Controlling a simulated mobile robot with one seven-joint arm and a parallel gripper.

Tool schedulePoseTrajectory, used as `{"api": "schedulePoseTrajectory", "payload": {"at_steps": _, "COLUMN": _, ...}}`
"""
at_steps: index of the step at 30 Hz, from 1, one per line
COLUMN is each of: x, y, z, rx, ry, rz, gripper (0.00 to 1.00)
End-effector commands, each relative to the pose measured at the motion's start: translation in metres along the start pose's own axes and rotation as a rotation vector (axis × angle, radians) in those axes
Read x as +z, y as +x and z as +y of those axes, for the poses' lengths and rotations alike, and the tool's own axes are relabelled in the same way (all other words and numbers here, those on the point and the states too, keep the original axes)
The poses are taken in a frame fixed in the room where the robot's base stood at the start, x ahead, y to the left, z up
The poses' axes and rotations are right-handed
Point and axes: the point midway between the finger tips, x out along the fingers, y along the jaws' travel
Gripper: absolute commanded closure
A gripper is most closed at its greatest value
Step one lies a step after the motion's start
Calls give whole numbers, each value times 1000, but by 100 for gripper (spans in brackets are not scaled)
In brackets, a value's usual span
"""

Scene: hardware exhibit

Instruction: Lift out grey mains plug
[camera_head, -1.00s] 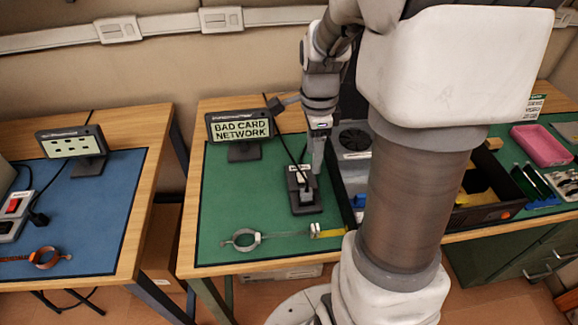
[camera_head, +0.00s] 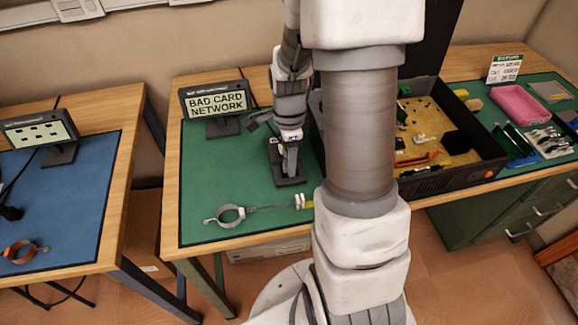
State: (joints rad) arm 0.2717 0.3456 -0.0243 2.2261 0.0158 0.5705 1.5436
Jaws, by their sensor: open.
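A small black socket block (camera_head: 291,181) lies on the green mat, left of the middle of the picture. My gripper (camera_head: 290,170) points down over this block, its fingers low at the block's top. The jaws are open. The grey mains plug is mostly hidden behind my gripper, and I cannot tell its outline from the fingers or whether they touch it.
A "BAD CARD NETWORK" display (camera_head: 214,102) stands left behind the block. A grey ring strap (camera_head: 228,215) lies in front on the green mat (camera_head: 200,170). An open black case (camera_head: 460,170) stands right, beyond my arm. A pink tray (camera_head: 520,103) is farther right.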

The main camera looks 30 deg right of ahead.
Motion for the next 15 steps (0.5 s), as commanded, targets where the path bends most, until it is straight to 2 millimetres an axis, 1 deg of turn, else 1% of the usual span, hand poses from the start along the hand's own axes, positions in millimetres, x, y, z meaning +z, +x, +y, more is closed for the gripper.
{"api": "schedulePoseTrajectory", "payload": {"at_steps": 4, "x": 0, "y": -1, "z": 0, "rx": 0, "ry": 0, "rz": 0, "gripper": 38}}
{"api": "schedulePoseTrajectory", "payload": {"at_steps": 8, "x": 0, "y": -1, "z": 0, "rx": 0, "ry": 0, "rz": 0, "gripper": 61}}
{"api": "schedulePoseTrajectory", "payload": {"at_steps": 9, "x": 0, "y": -1, "z": 0, "rx": 0, "ry": 0, "rz": 0, "gripper": 68}}
{"api": "schedulePoseTrajectory", "payload": {"at_steps": 11, "x": 0, "y": -1, "z": 0, "rx": 0, "ry": 0, "rz": 0, "gripper": 79}}
{"api": "schedulePoseTrajectory", "payload": {"at_steps": 12, "x": 0, "y": -1, "z": 0, "rx": 0, "ry": -1, "rz": 0, "gripper": 86}}
{"api": "schedulePoseTrajectory", "payload": {"at_steps": 14, "x": 0, "y": -1, "z": 0, "rx": -1, "ry": -1, "rz": 0, "gripper": 97}}
{"api": "schedulePoseTrajectory", "payload": {"at_steps": 15, "x": 0, "y": -1, "z": 0, "rx": -1, "ry": -1, "rz": 0, "gripper": 100}}
